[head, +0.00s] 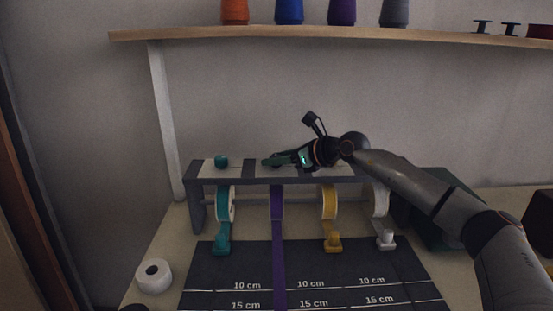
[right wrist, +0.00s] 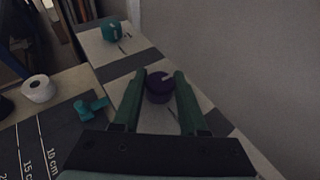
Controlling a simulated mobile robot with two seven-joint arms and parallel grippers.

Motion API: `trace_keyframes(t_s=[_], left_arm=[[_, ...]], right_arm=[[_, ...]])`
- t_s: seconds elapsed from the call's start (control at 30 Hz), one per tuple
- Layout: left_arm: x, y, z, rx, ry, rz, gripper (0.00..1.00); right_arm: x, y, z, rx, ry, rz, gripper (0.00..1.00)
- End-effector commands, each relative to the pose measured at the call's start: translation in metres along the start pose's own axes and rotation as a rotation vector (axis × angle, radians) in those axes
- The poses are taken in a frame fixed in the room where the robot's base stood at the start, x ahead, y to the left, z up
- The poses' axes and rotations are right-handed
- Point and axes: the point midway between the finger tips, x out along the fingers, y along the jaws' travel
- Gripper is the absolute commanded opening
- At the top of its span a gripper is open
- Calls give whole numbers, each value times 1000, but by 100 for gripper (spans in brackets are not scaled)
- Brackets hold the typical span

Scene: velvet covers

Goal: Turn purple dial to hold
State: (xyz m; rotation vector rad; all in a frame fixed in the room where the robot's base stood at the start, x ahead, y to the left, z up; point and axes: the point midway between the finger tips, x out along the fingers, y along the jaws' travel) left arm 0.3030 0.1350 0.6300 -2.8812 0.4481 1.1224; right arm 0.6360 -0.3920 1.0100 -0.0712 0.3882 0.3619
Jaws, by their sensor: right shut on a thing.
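The purple dial (right wrist: 158,90) sits on the pale top panel of the ribbon rack (head: 196,180). It shows between the two green fingers of my right gripper (right wrist: 160,77) in the right wrist view. The right gripper (head: 271,161) is shut on the dial, reaching in from the right over the rack in the head view, where it hides the dial. A small pale mark shows on the dial; its setting cannot be read. Below, purple ribbon (head: 278,250) runs from its roll (head: 277,205) forward over the dark mat. My left gripper is not in view.
A teal dial (head: 221,161) stands left on the rack top. Teal (head: 222,205), yellow (head: 328,203) and white (head: 378,200) rolls hang below. A white roll (head: 154,275) stands left of the dark mat (head: 340,265). A shelf (head: 330,38) with spools runs above.

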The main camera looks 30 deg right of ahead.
Motion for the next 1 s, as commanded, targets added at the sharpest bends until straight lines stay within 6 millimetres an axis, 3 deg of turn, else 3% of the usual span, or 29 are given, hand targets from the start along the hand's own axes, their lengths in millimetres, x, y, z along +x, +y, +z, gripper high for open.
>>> trace_keyframes(t_s=[0.13,0.57,1.0], left_arm=[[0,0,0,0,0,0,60],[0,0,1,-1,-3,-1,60],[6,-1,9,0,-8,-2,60]], right_arm=[[0,0,0,0,0,0,0],[0,0,0,9,1,-22,0],[2,2,-2,83,-2,-207,0]])
